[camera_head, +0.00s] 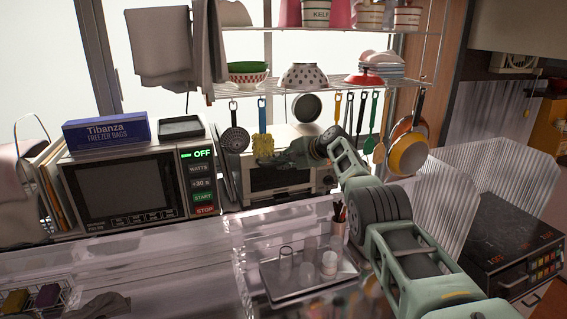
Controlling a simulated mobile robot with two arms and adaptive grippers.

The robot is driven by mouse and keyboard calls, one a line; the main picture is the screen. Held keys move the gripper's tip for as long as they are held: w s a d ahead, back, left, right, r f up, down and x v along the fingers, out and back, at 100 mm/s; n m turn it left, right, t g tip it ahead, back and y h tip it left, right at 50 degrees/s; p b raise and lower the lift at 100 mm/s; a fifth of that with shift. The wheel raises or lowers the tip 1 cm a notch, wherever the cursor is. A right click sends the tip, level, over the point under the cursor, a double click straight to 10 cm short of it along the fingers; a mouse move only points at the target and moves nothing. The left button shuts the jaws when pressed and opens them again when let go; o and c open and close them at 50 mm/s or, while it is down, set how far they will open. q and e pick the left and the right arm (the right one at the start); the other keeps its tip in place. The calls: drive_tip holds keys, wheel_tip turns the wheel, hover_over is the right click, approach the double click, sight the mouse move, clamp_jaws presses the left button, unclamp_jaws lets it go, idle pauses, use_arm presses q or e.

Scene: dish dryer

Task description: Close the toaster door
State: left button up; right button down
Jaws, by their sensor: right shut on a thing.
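The toaster (318,188) is a small pale oven on the counter under the rack, just right of the microwave. Its door (275,180) has a dark window and looks upright or nearly so; whether it is fully shut against the body I cannot tell. My right gripper (276,157) reaches in from the lower right and is at the top edge of the door, shut on it. The fingertips are small and dark, so the exact contact is hard to see. My arm hides part of the toaster's right side. My left gripper is not in view.
A microwave (125,190) stands to the left, with a freezer bag box (106,130) on top. Pans and utensils, including a yellow brush (262,146), hang low over the toaster. A tray (312,290) with several small glasses lies in front, beside a utensil cup (338,224).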

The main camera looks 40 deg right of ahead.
drive_tip(key=shift+w+r, duration=0.1)
drive_tip(key=shift+r, duration=0.25)
drive_tip(key=c, duration=2.1)
unclamp_jaws()
drive_tip(key=shift+o, duration=0.3)
drive_tip(key=shift+f, duration=0.1)
drive_tip(key=shift+v, duration=1.05)
drive_tip(key=v, duration=0.9)
drive_tip(key=shift+s, duration=0.4)
drive_tip(key=shift+d, duration=0.1)
